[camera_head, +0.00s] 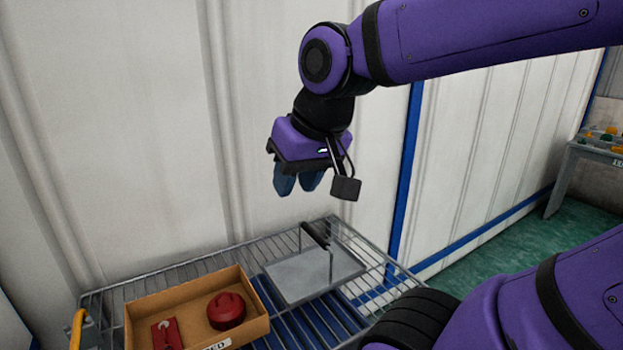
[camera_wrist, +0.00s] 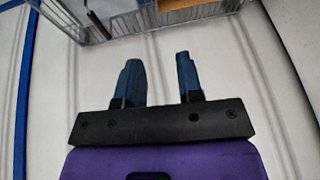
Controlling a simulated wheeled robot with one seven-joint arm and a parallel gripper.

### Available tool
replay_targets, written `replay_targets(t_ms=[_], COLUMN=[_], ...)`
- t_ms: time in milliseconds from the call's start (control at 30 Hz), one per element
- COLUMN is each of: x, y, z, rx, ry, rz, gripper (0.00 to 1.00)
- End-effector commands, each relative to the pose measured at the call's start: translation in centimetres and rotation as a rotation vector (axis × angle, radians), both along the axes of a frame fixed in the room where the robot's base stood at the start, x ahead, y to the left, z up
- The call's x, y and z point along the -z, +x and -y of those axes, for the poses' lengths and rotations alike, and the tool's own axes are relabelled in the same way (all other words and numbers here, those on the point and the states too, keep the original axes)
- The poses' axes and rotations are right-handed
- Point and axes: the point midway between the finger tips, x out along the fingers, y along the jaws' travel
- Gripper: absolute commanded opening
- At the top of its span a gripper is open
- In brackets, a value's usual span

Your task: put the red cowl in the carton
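A brown open carton (camera_head: 253,286) stands on a wire rack at the lower left of the head view. Inside it are a round, domed red part (camera_head: 227,311) and a flatter red part (camera_head: 167,334), partly cut off by the frame edge. The domed one looks like the red cowl, but I cannot tell for sure. My gripper (camera_head: 298,181) hangs in the air above and behind the rack, well away from the carton. In the wrist view its two blue fingers (camera_wrist: 158,82) are spread apart with nothing between them.
A grey tray (camera_head: 306,275) with a black-handled item (camera_head: 316,234) sits on the rack (camera_head: 165,275), right of the carton. A white panelled wall stands behind. A table (camera_head: 597,152) with small coloured parts is at the far right.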

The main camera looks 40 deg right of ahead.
Motion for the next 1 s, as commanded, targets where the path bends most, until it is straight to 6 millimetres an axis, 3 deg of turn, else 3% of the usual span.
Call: replay_targets(t_ms=[100, 267, 1000], x=[-0.5, -0.7, -0.7], y=[-1.8, -2.8, -2.9], z=[0.2, 0.3, 0.3], rx=[-0.074, -0.127, -0.134], ry=[-0.063, -0.108, -0.112], rz=[0.035, 0.050, 0.051], gripper=[0.34, 0.34, 0.34])
